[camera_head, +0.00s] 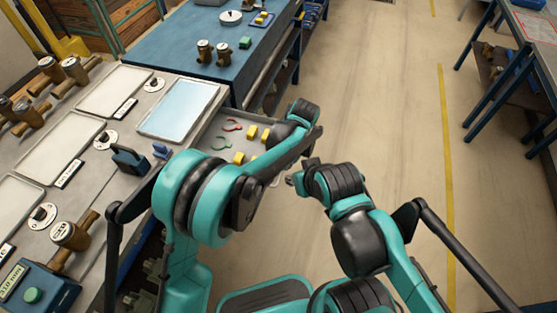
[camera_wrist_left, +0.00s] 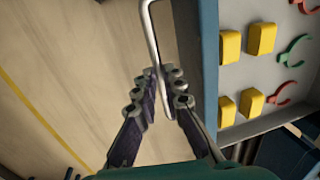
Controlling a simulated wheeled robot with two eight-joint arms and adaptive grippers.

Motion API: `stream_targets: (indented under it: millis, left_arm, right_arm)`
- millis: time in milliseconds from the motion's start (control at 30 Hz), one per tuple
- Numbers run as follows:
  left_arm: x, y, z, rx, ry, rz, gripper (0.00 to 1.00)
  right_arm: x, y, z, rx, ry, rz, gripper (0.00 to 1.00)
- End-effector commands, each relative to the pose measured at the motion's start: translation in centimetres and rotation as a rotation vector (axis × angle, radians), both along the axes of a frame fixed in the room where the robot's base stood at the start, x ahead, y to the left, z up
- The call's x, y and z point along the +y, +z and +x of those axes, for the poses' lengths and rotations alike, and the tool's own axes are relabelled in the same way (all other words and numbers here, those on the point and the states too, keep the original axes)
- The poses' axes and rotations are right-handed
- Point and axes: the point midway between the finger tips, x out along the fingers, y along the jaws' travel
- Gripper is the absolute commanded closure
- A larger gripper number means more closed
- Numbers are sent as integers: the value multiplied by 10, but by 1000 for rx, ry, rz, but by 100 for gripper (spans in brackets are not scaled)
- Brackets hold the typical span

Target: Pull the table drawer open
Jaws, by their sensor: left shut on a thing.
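The table drawer (camera_head: 222,127) stands out from the workbench on its right side, with its inside partly in sight. In the left wrist view, the drawer's blue-grey front edge (camera_wrist_left: 209,65) runs beside my left gripper (camera_wrist_left: 163,88). The gripper is shut on the drawer's metal bar handle (camera_wrist_left: 152,35), its fingers on both sides of the bar. In the head view my left arm hides this gripper and part of the drawer.
Yellow blocks (camera_wrist_left: 262,38) and red and green ring-like pieces lie in the drawer. Trays (camera_head: 180,106) and meters stand on the workbench. A blue table (camera_head: 180,40) adjoins it at the back. Open floor (camera_head: 385,100) lies to the right, before another bench (camera_head: 535,25).

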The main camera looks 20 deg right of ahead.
Motion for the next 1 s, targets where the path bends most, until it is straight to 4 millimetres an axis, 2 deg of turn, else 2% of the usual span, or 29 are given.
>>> stream_targets:
  millis: [433, 467, 500, 833, 1000]
  left_arm:
    - [-2, 0, -1, -1, 0, -1, 100]
    - [-2, 0, -1, -1, 0, -1, 85]
    - [-2, 0, -1, -1, 0, -1, 81]
    - [-2, 3, -1, -1, 0, -1, 81]
    - [-6, 25, -4, -1, 0, -1, 81]
  right_arm:
    - [0, 0, 0, 0, 0, 0, 67]
    - [0, 0, 0, 0, 0, 0, 67]
    - [0, 0, 0, 0, 0, 0, 67]
    - [0, 0, 0, 0, 0, 0, 67]
    - [0, 0, 0, 0, 0, 0, 67]
